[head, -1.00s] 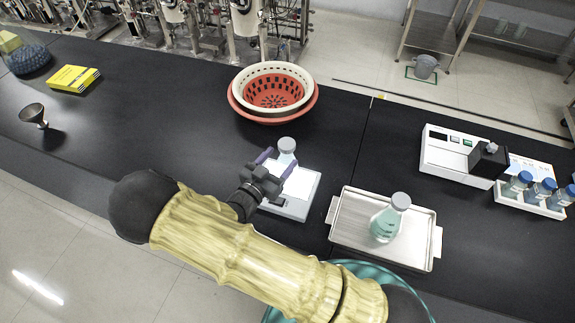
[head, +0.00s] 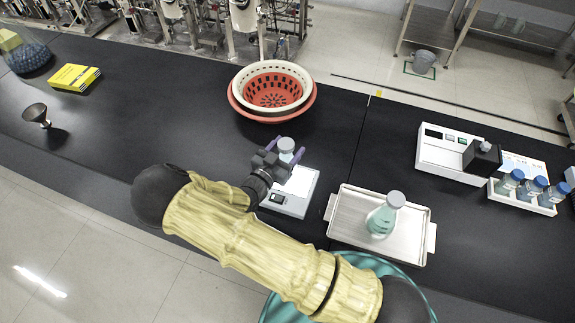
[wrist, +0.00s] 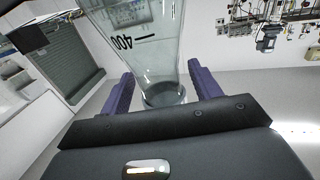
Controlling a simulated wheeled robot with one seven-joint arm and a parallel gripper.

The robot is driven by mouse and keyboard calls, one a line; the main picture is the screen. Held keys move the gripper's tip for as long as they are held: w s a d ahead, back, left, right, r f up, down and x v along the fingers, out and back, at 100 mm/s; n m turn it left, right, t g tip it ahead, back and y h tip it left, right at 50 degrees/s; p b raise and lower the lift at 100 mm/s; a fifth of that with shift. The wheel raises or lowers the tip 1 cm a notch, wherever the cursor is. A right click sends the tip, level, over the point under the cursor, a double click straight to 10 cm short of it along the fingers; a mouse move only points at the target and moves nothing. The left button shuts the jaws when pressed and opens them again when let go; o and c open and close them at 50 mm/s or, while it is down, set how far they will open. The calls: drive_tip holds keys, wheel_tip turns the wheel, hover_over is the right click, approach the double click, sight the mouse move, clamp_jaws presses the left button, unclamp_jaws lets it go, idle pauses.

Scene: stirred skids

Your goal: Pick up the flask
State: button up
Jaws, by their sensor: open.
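A clear flask with a grey top (head: 286,146) stands on the white balance (head: 297,193). My gripper (head: 283,152) is open, with its purple fingers on either side of this flask. In the wrist view the glass flask (wrist: 140,45), with an inverted 400 mark, narrows down between the open fingers (wrist: 163,88). A gap shows on at least the left side, and I cannot tell whether either finger touches. A second flask (head: 381,221), with teal liquid and a grey top, stands upright on the metal tray (head: 342,233). My gripper partly hides the first flask's lower part.
A red and cream basket (head: 272,90) sits behind the balance. A white instrument (head: 445,150) and a rack of blue-capped bottles (head: 525,198) are at the right.

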drive_tip(key=shift+s+a, duration=0.1)
drive_tip(key=shift+a, duration=0.05)
drive_tip(key=shift+c, duration=1.1)
clamp_jaws()
drive_tip(key=shift+r, duration=0.1)
drive_tip(key=shift+r, duration=0.4)
drive_tip(key=shift+r+b, duration=1.65)
drive_tip(key=shift+r, duration=2.95)
